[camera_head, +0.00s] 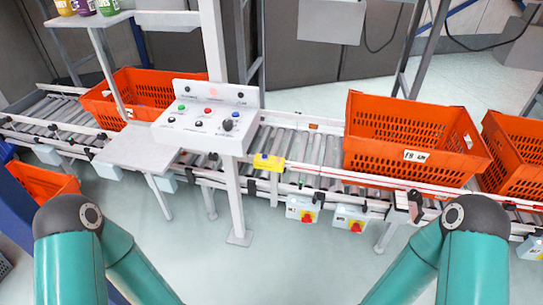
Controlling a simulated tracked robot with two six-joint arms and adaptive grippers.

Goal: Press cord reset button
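A white control panel (203,126) stands on a post in front of the roller conveyor, left of centre in the head view. Its sloped face carries several small buttons, among them red, green, black and white ones, and a larger dark knob (228,125). The labels are too small to read, so I cannot tell which one is the cord reset button. My two teal arms show at the lower left and lower right, apart from the panel. Both grippers are outside the view.
Orange totes (414,137) sit on the roller conveyor (300,148). A grey side shelf (140,148) juts out left of the panel. The floor (260,272) between my arms is clear.

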